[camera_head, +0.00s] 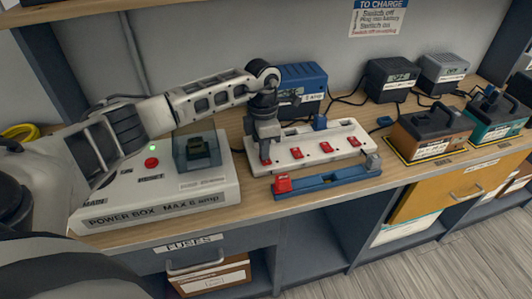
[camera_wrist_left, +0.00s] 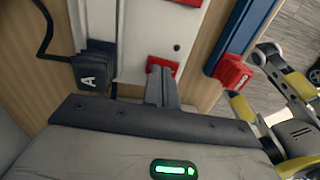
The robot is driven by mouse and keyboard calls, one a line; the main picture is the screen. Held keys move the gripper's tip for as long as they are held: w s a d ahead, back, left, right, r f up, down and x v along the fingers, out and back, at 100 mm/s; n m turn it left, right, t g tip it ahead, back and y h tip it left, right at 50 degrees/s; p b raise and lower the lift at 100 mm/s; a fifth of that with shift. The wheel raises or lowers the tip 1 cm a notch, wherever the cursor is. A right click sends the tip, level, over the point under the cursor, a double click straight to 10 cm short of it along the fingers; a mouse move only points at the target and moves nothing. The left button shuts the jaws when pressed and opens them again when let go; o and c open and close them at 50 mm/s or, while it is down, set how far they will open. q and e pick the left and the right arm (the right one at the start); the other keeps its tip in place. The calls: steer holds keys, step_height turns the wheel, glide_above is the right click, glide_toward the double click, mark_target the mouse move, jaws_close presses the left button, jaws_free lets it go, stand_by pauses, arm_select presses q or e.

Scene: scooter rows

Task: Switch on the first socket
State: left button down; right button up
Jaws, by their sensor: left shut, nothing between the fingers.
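A white socket strip (camera_head: 310,145) lies on the wooden bench, with several red switches along it. The first socket's red switch (camera_head: 266,161) is at its left end; it also shows in the left wrist view (camera_wrist_left: 163,65). My left gripper (camera_head: 265,150) points down at this switch, its fingers shut and empty. In the left wrist view the fingertips (camera_wrist_left: 162,75) are at the switch and partly cover it; I cannot tell whether they touch it or whether it is on. A dark plug marked A (camera_wrist_left: 92,72) sits beside the switch.
A blue bar (camera_head: 330,178) with a red end block (camera_head: 283,183) lies in front of the strip. The power box (camera_head: 160,205) stands at left. A blue charger (camera_head: 303,80) and dark chargers (camera_head: 390,78) stand behind. Batteries (camera_head: 432,130) stand at right.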

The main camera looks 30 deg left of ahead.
arm_select(q)
steer(key=shift+d+r, duration=0.1)
arm_select(e)
steer(key=shift+s+f, duration=0.1)
